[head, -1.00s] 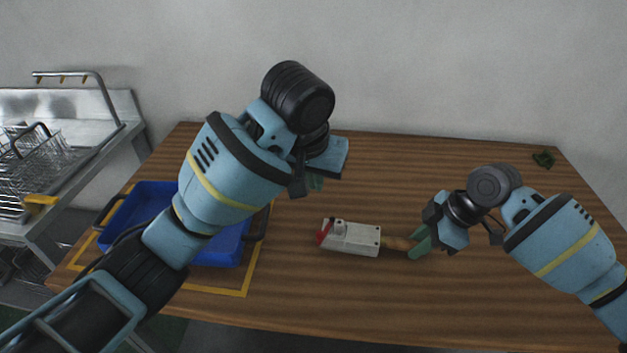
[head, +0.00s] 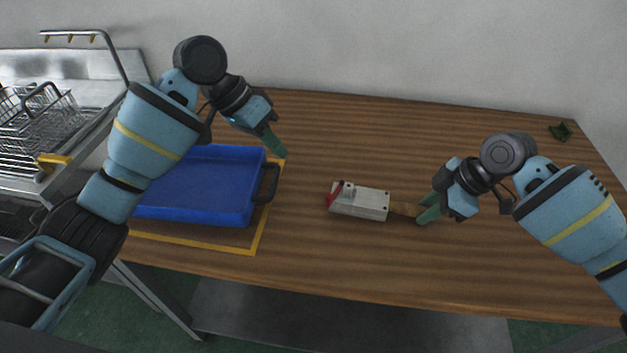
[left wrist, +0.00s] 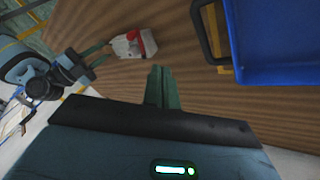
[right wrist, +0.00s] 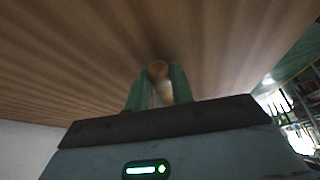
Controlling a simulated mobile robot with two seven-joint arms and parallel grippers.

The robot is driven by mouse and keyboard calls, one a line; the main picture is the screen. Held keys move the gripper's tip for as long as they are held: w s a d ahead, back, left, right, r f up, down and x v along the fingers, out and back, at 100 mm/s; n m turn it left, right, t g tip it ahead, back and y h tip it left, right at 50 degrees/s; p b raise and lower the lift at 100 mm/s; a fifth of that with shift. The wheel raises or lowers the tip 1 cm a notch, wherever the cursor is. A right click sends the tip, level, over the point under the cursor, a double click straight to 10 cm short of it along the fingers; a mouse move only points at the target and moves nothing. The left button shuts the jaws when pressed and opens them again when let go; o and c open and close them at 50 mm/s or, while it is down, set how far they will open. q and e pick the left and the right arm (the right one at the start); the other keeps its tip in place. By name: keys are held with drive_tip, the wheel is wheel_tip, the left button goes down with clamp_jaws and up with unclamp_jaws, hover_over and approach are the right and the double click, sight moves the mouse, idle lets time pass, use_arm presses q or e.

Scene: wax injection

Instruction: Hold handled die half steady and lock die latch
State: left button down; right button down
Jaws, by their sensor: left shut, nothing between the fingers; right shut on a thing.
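The die (head: 361,202) is a pale grey block lying on the table with a wooden handle (head: 404,208) at its right end. A red latch (head: 333,194) sits at its left end; its exact position is too small to tell. My right gripper (head: 423,213) is shut on the wooden handle, whose round end shows between the fingers in the right wrist view (right wrist: 157,70). My left gripper (head: 282,152) is shut and empty, above the table near the blue tray's right corner, apart from the die. In the left wrist view the die (left wrist: 128,46) and red latch (left wrist: 135,38) lie beyond the closed fingers.
A blue tray (head: 262,158) with dark handles stands on the table at left, inside a yellow outline (head: 250,247). A metal sink unit with wire baskets (head: 38,112) is at far left. The table's middle back is clear.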

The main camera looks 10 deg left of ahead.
sight(326, 195)
use_arm(q)
drive_tip(key=shift+m+h, duration=0.4)
drive_tip(key=shift+h, duration=0.2)
drive_tip(key=x, duration=0.6)
drive_tip(key=a+x, duration=0.1)
drive_tip(key=x, duration=0.1)
drive_tip(key=shift+s+d+f, duration=0.1)
drive_tip(key=shift+d+f, duration=0.2)
drive_tip(key=shift+f, duration=0.35)
drive_tip(key=shift+s+d+r, duration=0.15)
drive_tip(key=shift+s+d, duration=0.55)
drive_tip(key=shift+d, duration=0.25)
drive_tip(key=shift+s+d, duration=0.45)
drive_tip(key=shift+d, duration=0.15)
drive_tip(key=shift+s+d, duration=0.2)
drive_tip(key=shift+d, duration=0.05)
drive_tip(key=shift+s+d+n, duration=0.25)
drive_tip(key=shift+n, duration=0.25)
drive_tip(key=shift+s+d, duration=0.2)
drive_tip(key=shift+d, duration=0.1)
